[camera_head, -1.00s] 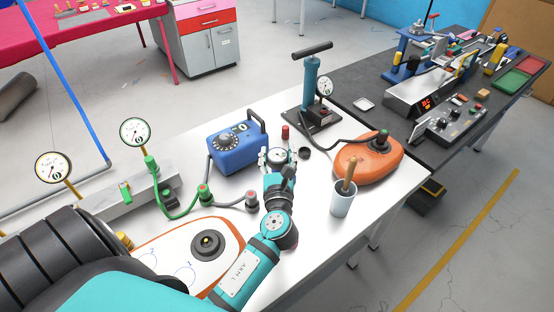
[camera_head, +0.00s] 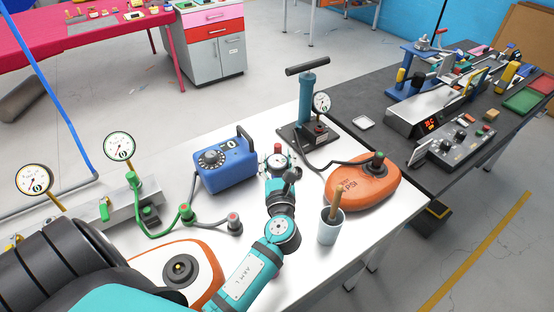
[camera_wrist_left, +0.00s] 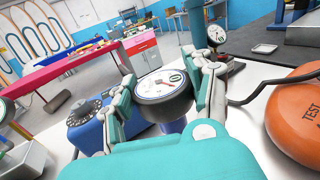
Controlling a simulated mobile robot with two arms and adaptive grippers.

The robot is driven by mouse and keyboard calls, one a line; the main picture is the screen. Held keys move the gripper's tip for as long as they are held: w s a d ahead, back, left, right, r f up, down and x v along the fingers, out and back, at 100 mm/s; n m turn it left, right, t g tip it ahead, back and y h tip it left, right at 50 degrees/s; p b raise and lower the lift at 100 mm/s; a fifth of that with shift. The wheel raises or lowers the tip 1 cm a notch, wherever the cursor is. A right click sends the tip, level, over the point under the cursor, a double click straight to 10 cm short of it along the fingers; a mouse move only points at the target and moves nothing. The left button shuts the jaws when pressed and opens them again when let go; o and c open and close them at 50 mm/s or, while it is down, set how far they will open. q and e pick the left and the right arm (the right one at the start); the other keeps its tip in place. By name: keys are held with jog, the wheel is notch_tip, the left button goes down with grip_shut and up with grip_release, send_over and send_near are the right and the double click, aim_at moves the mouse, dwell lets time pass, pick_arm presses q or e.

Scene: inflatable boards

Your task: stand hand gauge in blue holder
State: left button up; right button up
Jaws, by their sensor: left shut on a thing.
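The hand gauge (camera_wrist_left: 164,86), a round white dial in a dark rim, sits between the fingers of my left gripper (camera_head: 278,165). The gripper is shut on it, over the white table. The dial (camera_head: 277,160) also shows small in the head view, its face up toward the camera. In the left wrist view a dark blue shape (camera_wrist_left: 174,127) shows directly below the gauge, perhaps the blue holder. I cannot tell whether the gauge touches it or stands in it. My arm hides this spot in the head view. My right gripper is not in view.
A blue dial box (camera_head: 226,165) stands left of the gripper, a hand pump (camera_head: 307,100) behind it. To the right are an orange cushion (camera_head: 362,188) and a pale blue cup (camera_head: 330,229) with a wooden handle. A green hose (camera_head: 150,228) lies left.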

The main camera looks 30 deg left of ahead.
aim_at(277, 176)
pick_arm(q)
jog(key=shift+f+b, duration=0.55)
jog(key=shift+f, duration=0.3)
notch_tip(277, 176, down, 2)
jog(key=shift+f+b, duration=0.25)
jog(key=shift+b, duration=0.75)
jog(key=shift+f+b, duration=0.45)
jog(key=shift+f, duration=0.3)
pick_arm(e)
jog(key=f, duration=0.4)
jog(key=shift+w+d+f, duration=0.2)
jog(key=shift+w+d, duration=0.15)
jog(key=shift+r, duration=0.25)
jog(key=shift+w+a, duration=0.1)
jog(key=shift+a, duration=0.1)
pick_arm(q)
jog(key=shift+p, duration=0.55)
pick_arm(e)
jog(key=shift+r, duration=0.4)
pick_arm(q)
jog(key=shift+f, duration=0.15)
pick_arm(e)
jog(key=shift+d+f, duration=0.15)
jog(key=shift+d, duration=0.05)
pick_arm(q)
jog(key=shift+f+b, duration=1.15)
jog(key=shift+f, duration=0.1)
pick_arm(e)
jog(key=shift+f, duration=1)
